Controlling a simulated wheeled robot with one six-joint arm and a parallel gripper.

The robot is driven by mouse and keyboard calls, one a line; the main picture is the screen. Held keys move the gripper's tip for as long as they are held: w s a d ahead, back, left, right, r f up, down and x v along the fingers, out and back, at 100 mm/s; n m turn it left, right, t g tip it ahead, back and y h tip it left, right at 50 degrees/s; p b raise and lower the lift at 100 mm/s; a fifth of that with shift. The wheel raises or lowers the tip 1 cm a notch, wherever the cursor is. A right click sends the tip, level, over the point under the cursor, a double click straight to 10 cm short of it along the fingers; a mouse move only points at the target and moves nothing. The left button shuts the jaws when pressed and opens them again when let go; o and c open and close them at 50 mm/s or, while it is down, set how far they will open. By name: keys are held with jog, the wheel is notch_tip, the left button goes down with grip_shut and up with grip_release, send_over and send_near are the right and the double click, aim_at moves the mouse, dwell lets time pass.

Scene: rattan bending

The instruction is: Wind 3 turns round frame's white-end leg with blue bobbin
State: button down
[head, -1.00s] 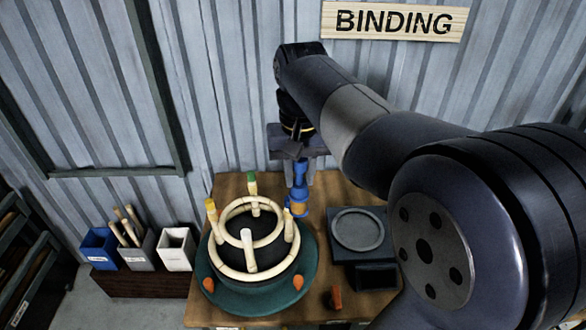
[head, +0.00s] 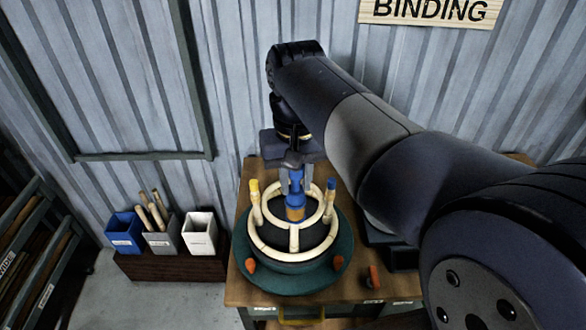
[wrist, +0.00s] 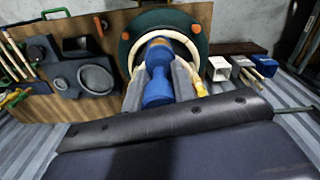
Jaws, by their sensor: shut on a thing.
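My gripper (head: 292,172) is shut on the blue bobbin (head: 296,182), which hangs upright with amber strand wound on its lower part. The wrist view shows the bobbin (wrist: 158,92) between both fingers. The pale rattan frame (head: 267,243), with its rings, stands on a round green turntable (head: 340,272). In the head view the bobbin overlaps the middle of the frame; I cannot tell whether they touch. A yellow-end leg (head: 255,192) is at left and a blue-end leg (head: 331,188) at right. A front leg (head: 294,240) shows below the bobbin, its tip hidden. The green end is hidden.
Orange knobs (head: 250,266) sit on the turntable's rim. A dark fixture (head: 402,256) stands right of it, partly behind my arm. Blue, grey and white bins (head: 200,233) stand at left, the grey one holding sticks. A corrugated wall closes the back.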

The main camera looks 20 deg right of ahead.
aim_at(295, 218)
notch_tip(295, 218, down, 12)
jog(key=b, duration=0.7)
jog(key=shift+r, duration=0.25)
jog(key=shift+r, duration=0.1)
